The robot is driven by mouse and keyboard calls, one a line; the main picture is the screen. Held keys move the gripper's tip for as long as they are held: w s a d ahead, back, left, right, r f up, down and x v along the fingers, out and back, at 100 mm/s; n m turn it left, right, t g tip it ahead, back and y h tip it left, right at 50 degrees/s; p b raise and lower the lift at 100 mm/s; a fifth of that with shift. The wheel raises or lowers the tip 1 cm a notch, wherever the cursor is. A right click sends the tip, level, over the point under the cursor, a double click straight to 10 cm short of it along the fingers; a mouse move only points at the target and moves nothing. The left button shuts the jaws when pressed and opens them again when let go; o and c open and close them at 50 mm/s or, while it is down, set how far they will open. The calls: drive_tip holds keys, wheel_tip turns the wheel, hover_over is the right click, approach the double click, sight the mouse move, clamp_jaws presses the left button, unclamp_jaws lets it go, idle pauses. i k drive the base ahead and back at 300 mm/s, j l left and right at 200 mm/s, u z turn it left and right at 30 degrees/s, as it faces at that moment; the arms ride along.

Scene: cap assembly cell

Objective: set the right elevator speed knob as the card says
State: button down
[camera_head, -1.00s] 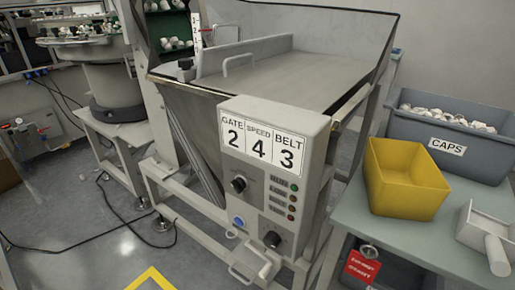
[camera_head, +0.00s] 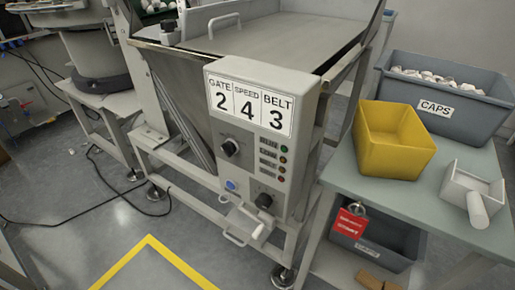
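The card (camera_head: 249,105) on the control box reads GATE 2, SPEED 4, BELT 3. Below it, the grey control panel (camera_head: 296,160) carries an upper black knob (camera_head: 230,147) at the left and a lower black knob (camera_head: 264,201) towards the right. The knobs' pointer settings and small labels are too small to read, so I cannot tell which one is the speed knob. A blue button (camera_head: 231,185) sits between them at the left. My gripper is not in view.
Yellow floor tape (camera_head: 150,241) marks clear floor in front. A dark cable (camera_head: 75,213) lies at left.

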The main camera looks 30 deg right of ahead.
sight(263, 201)
drive_tip(key=j+u, duration=0.25)
drive_tip(key=u, duration=0.15)
drive_tip(key=i+j+u, duration=0.15)
drive_tip(key=u, duration=0.3)
